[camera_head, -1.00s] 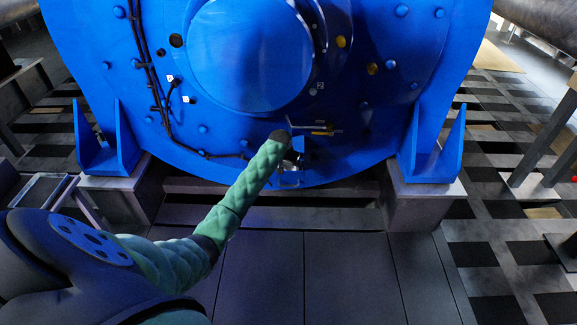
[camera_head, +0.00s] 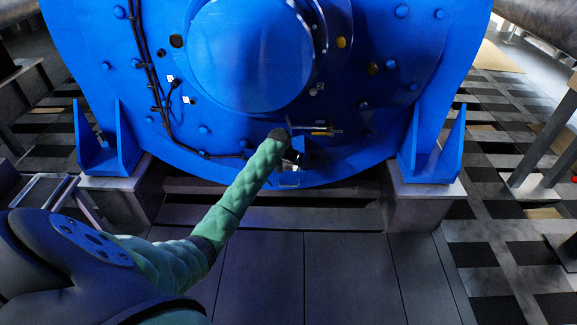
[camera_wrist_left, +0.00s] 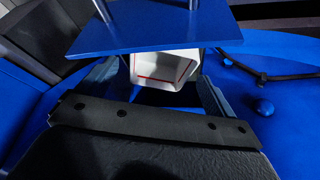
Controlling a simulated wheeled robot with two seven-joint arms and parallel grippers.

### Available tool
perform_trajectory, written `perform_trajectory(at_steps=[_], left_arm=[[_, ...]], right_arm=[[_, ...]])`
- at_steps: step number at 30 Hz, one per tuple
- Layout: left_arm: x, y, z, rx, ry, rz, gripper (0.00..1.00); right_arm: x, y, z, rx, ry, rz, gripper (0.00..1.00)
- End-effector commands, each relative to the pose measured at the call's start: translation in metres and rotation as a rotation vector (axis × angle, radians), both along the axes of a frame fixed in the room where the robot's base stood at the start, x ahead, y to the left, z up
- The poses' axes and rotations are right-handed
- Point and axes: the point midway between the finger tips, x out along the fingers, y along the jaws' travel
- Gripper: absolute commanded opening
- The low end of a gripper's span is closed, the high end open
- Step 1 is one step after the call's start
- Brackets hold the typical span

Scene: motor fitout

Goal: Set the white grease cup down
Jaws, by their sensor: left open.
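The white grease cup (camera_wrist_left: 166,66), a pale box-like shape with thin red lines, shows in the left wrist view between my left gripper's fingers. A blue plate (camera_wrist_left: 150,30) covers its upper part. My left gripper (camera_wrist_left: 163,88) is open, with a dark gap on either side of the cup. In the head view my left gripper (camera_head: 291,156) is at the lower front of the blue motor (camera_head: 250,55). A small pale, see-through shape (camera_head: 289,181) shows just below it; I cannot tell whether this is the cup. My right gripper is not in view.
A thin rod with a yellow part (camera_head: 322,131) sticks out beside my left gripper. A black cable (camera_head: 158,100) runs down the motor's left side. Blue brackets (camera_head: 436,150) stand on grey blocks at both sides. The dark floor (camera_head: 345,270) in front is clear.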

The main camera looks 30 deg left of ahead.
Motion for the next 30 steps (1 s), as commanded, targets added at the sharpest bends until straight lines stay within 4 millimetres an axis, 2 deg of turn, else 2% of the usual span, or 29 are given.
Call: perform_trajectory(at_steps=[6,15,25,28,30], left_arm=[[-0.016,-0.002,0.041,0.002,-0.003,-0.001,0.92],[-0.033,-0.005,0.085,0.000,-0.002,0.000,0.92],[-0.039,-0.006,0.097,0.000,0.000,0.000,0.92],[-0.041,-0.010,0.093,0.001,-0.003,-0.005,0.92],[-0.046,-0.020,0.084,0.004,-0.009,-0.019,0.92]], right_arm=[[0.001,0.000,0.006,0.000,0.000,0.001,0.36],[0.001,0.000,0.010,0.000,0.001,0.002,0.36],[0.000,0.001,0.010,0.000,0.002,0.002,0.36],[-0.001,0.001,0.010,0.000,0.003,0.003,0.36],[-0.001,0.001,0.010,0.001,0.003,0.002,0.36]])
